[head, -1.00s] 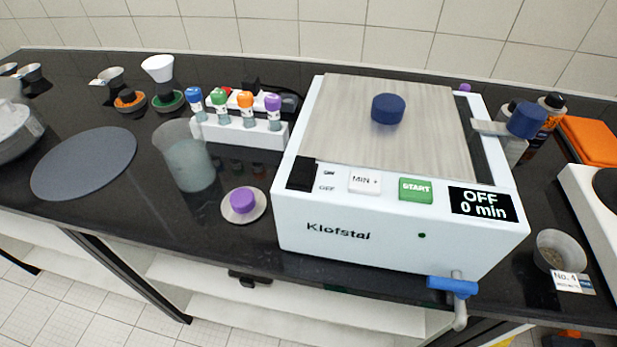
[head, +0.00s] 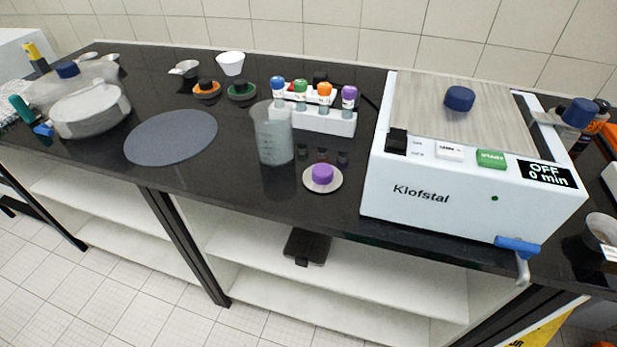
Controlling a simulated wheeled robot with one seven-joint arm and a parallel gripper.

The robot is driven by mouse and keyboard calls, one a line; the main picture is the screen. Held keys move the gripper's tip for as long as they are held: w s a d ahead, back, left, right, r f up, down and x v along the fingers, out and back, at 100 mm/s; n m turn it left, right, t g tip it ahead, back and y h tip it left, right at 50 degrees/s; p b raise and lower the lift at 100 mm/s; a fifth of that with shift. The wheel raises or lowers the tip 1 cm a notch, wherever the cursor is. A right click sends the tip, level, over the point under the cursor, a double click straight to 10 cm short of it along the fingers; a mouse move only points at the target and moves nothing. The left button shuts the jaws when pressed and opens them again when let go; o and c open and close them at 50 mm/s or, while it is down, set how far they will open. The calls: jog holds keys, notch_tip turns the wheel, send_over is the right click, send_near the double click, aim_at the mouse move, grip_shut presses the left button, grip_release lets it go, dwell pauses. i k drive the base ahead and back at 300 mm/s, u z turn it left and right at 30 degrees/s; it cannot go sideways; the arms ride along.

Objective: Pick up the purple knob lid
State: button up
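The purple knob lid (head: 322,173) is a purple knob on a pale round disc. It lies flat on the black worktop near its front edge, between the beaker and the white Klofstal machine. Nothing covers it. My gripper is not in the head view.
A glass beaker (head: 271,134) stands just left of the lid. A white rack (head: 325,121) with several colour-capped tubes stands behind it. The Klofstal machine (head: 440,204) is close on the right. A grey round mat (head: 171,137) lies further left. The front edge is clear.

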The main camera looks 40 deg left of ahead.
aim_at(321, 177)
jog(key=u, duration=3.55)
jog(key=k, duration=1.3)
jog(key=z, duration=0.9)
jog(key=i, duration=0.9)
